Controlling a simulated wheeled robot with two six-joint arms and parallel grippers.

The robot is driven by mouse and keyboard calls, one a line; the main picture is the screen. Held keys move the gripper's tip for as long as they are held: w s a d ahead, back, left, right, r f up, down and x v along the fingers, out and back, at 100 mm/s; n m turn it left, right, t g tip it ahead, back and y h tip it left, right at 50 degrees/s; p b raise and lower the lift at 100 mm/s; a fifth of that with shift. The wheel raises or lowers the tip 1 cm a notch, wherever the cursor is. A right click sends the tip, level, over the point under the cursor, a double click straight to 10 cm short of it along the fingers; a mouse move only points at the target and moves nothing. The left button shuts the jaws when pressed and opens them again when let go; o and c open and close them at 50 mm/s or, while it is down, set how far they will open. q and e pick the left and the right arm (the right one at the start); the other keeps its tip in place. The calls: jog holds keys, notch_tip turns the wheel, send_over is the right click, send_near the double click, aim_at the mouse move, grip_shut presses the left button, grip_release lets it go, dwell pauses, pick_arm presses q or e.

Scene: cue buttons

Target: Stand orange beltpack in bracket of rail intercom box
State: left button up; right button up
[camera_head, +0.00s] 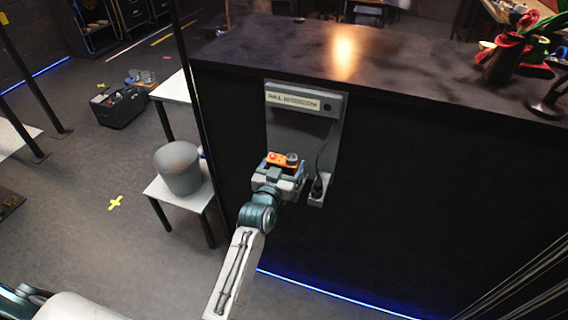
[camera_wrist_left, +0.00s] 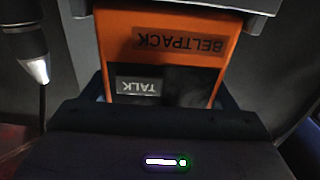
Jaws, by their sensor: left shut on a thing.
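The orange beltpack (camera_head: 280,158) is held in my left gripper (camera_head: 281,170), in front of the grey panel below the rail intercom box (camera_head: 305,101). In the left wrist view the beltpack (camera_wrist_left: 175,50) shows its BELTPACK and TALK labels upside down, between the dark fingers of my left gripper (camera_wrist_left: 160,95). A grey edge covers the beltpack's far end there. The bracket is mostly hidden behind the gripper and beltpack, so I cannot tell how far the beltpack sits in it. My right gripper is not in view.
A dark cable with a plug (camera_head: 317,186) hangs at the right of the panel, close to my gripper; it also shows in the left wrist view (camera_wrist_left: 38,68). The black counter (camera_head: 420,70) rises behind. A grey bucket (camera_head: 178,167) stands on a white table at left.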

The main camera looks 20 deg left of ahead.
pick_arm(q)
jog(key=shift+f+b, duration=0.9)
jog(key=shift+f, duration=0.35)
jog(key=o, duration=1.1)
jog(key=shift+s+f, duration=0.1)
jog(key=shift+s, duration=0.05)
